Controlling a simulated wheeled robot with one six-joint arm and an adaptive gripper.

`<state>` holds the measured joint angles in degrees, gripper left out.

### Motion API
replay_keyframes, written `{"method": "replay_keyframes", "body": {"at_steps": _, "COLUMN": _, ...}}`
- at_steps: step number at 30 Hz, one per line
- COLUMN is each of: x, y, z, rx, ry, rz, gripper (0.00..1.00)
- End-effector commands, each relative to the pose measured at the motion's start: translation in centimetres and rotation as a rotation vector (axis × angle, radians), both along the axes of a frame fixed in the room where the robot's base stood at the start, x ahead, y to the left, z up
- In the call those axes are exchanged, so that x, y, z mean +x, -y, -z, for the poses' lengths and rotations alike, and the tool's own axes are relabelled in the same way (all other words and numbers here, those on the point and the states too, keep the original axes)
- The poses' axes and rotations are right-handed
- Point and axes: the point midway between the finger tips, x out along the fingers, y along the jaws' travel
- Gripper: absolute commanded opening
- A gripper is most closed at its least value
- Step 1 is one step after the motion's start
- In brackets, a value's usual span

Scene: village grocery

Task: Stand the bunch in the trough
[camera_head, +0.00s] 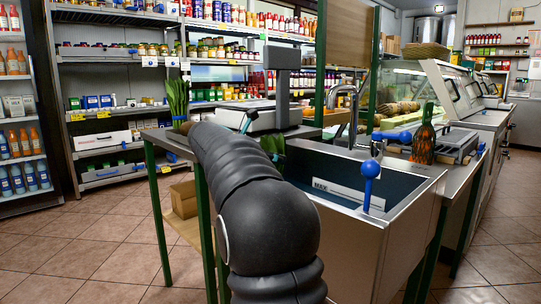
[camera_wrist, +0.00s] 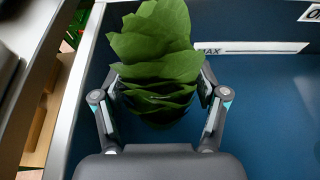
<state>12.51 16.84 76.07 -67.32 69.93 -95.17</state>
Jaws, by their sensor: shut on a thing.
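The bunch (camera_wrist: 155,50) is a cluster of broad green leaves, upper middle in the wrist view. My gripper (camera_wrist: 160,88) is shut on it, with one finger on each side. In the head view a few of its green leaves (camera_head: 271,144) show beside my dark arm, near the trough's back left. The trough (camera_head: 360,250) is a steel basin with a blue inside and a white MAX strip. In the wrist view the blue inside (camera_wrist: 270,110) lies behind the bunch. The bunch's lower end is hidden, and I cannot tell whether it touches the trough floor.
A blue-knobbed lever (camera_head: 370,180) and a faucet (camera_head: 345,100) stand at the trough. A scale (camera_head: 270,115) is behind it. Green stalks (camera_head: 177,97) stand on the left counter. The trough's right part looks clear.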

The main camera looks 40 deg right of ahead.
Motion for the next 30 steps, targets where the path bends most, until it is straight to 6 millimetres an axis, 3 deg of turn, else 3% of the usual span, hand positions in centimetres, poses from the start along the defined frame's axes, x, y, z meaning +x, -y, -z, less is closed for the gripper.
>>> {"method": "replay_keyframes", "body": {"at_steps": 6, "x": 0.0, "y": 0.0, "z": 0.2, "rx": -0.001, "ry": 0.0, "rz": 0.0, "gripper": 0.03}}
{"method": "replay_keyframes", "body": {"at_steps": 7, "x": 0.0, "y": 0.0, "z": 0.3, "rx": 0.0, "ry": -0.001, "rz": 0.0, "gripper": 0.77}}
{"method": "replay_keyframes", "body": {"at_steps": 9, "x": 0.0, "y": 0.0, "z": 0.3, "rx": 0.0, "ry": -0.001, "rz": 0.0, "gripper": 0.95}}
{"method": "replay_keyframes", "body": {"at_steps": 20, "x": 0.0, "y": 0.0, "z": 0.2, "rx": 0.0, "ry": -0.001, "rz": 0.0, "gripper": 0.97}}
{"method": "replay_keyframes", "body": {"at_steps": 25, "x": 0.0, "y": 0.0, "z": -1.0, "rx": -0.001, "ry": 0.001, "rz": 0.0, "gripper": 0.97}}
{"method": "replay_keyframes", "body": {"at_steps": 30, "x": -0.3, "y": -3.0, "z": -2.3, "rx": -0.001, "ry": 0.0, "rz": -0.004, "gripper": 0.97}}
